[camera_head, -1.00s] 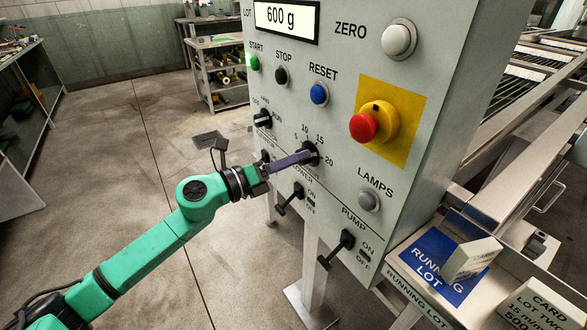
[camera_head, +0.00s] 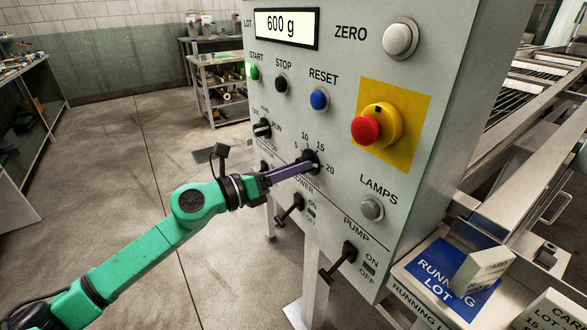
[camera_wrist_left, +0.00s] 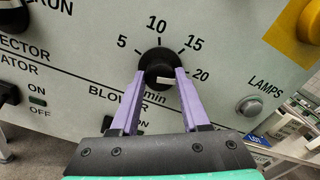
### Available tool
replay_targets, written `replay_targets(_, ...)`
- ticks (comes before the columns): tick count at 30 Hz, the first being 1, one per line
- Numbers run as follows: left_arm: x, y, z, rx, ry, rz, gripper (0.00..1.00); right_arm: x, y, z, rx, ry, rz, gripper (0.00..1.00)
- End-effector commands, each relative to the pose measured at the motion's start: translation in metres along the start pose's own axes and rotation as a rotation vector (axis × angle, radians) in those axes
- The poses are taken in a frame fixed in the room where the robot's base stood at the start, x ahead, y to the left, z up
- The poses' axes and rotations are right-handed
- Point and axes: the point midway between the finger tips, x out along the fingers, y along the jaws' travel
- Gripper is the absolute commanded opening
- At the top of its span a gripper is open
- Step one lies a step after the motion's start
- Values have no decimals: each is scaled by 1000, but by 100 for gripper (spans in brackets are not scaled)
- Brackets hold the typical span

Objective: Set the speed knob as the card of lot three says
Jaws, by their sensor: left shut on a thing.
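The speed knob (camera_head: 311,156) is a round black dial on the grey panel, with marks 5, 10, 15 and 20 around it. In the wrist view the knob (camera_wrist_left: 156,58) sits between my purple fingertips, and a white mark shows on its lower face, roughly level, on the side towards 20; its exact reading is unclear. My left gripper (camera_head: 309,166) is shut on this knob; it also shows in the wrist view (camera_wrist_left: 160,75). A pale card (camera_head: 483,268) leans on the blue running lot plate (camera_head: 432,262); its writing is unreadable. My right gripper is out of view.
A display (camera_head: 286,28) reads 600 g. The red emergency button (camera_head: 366,130) is right of the knob. A blower switch (camera_head: 289,208) and a pump switch (camera_head: 338,262) stick out below. Another card (camera_head: 556,312), partly cut off, stands at lower right.

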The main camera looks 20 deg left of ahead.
Motion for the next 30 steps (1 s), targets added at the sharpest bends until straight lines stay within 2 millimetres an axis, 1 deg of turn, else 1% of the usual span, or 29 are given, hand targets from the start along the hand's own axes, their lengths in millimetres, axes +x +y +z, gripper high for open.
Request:
replay_targets(1, 0, 0, -3, 1, 8, 0, 0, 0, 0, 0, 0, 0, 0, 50)
replay_targets(2, 0, 0, -3, 1, 8, 0, 57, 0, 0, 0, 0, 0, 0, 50)
replay_targets(3, 0, 1, -3, 1, 7, 0, 73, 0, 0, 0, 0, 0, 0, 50)
replay_targets(4, 0, 0, -3, 0, 7, 0, 76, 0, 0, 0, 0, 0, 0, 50)
replay_targets(13, -1, 0, -2, -1, 3, 0, 76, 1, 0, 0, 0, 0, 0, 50)
replay_targets(17, -8, 3, -4, -4, 2, 3, 76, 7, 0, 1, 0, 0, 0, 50)
replay_targets(22, -32, 3, -8, -1, 7, 2, 76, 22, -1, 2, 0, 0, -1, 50)
replay_targets(27, -59, 3, -8, -3, 7, 2, 76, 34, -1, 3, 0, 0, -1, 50)
replay_targets(30, -76, 2, -5, -8, 3, -1, 76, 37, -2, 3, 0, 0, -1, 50)
